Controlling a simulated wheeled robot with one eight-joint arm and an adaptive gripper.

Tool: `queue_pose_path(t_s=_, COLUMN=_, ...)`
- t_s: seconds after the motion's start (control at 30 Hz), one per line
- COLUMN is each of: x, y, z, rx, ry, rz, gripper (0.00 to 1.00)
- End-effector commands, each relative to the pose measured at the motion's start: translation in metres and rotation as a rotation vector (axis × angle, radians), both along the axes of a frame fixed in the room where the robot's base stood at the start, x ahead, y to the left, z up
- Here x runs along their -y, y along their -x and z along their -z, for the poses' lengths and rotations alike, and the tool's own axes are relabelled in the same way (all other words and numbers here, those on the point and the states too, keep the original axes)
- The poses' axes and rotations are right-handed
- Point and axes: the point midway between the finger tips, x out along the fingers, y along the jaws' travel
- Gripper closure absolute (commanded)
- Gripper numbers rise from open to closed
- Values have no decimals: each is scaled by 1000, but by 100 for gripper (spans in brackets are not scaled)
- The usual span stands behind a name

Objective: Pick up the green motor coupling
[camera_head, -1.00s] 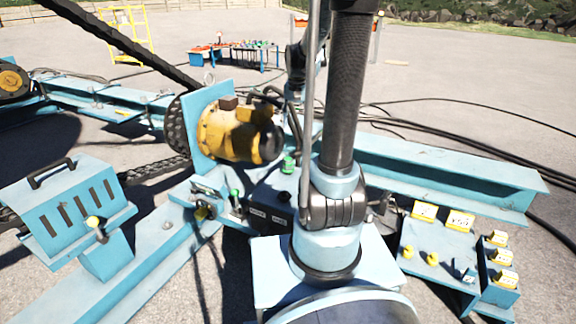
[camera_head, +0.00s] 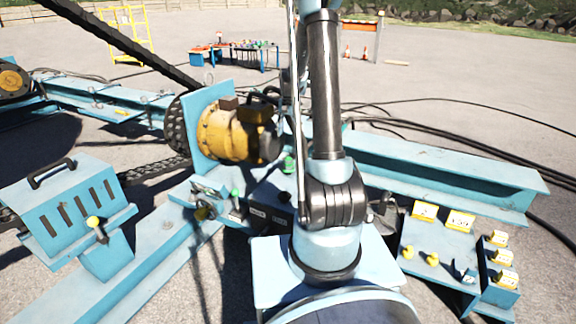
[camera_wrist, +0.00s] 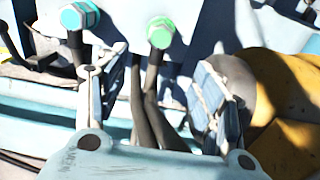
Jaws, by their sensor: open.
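In the wrist view, a bright green coupling (camera_wrist: 160,32) sits on the end of a dark cable, just beyond the gap between my fingertips. A teal-green coupling (camera_wrist: 80,16) on another dark cable is at the upper left, outside my left finger. My gripper (camera_wrist: 158,68) is open, and nothing is gripped between its fingers. In the head view, a green piece (camera_head: 289,163) shows beside the yellow motor (camera_head: 232,132), left of my arm. Another green piece (camera_head: 235,193) is lower left. My arm hides the gripper in this view.
The motor's yellow body is close to my right finger in the wrist view (camera_wrist: 290,105). A dark control box (camera_head: 270,205) and blue beams (camera_head: 440,170) surround the arm. A blue panel with yellow labels (camera_head: 430,245) stands at the right. Black cables (camera_head: 470,118) lie on the ground behind.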

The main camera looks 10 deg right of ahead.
Motion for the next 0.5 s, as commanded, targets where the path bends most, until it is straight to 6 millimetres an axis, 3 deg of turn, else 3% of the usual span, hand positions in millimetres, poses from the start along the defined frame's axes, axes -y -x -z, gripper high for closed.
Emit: queue_pose_path(t_s=0.5, x=0, y=0, z=83, rx=0, ry=0, rz=0, gripper=38)
